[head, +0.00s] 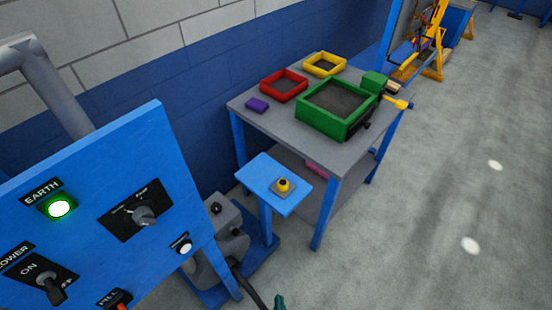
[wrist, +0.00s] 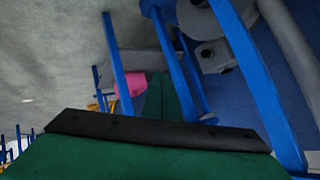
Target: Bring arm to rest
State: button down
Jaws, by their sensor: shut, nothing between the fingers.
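My gripper (wrist: 172,98) shows in the wrist view as dark green parts beyond a black bar, shut with nothing held. It points toward blue posts and stays clear of them as far as I can tell. In the head view only a small teal tip (head: 280,301) shows at the bottom edge, and I cannot tell if it is my gripper. The blue control panel (head: 150,165) stands at the left, with a lit green EARTH lamp (head: 60,208), a rotary switch (head: 144,215) and an ON switch (head: 48,288).
A grey table (head: 238,103) carries a green tray (head: 325,122), a red tray (head: 283,86), a yellow tray (head: 324,65) and a purple block (head: 257,105). A blue stand (head: 262,172) holds a yellow button (head: 283,185). A pink object (wrist: 131,85) shows in the wrist view.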

jog(key=s+r+n+t, duration=0.1)
jog(key=s+r, duration=0.2)
jog(key=r, duration=0.4)
jog(key=s+r+n+t, duration=0.2)
jog(key=s+r, duration=0.2)
jog(key=r, duration=0.4)
jog(key=s+a+r+n+t, duration=0.1)
jog(key=s+r+n, duration=0.1)
jog(key=r, duration=0.6)
jog(key=shift+s+r+t+h, duration=0.2)
jog(key=shift+s+t+h, duration=0.15)
jog(key=shift+s, duration=0.5)
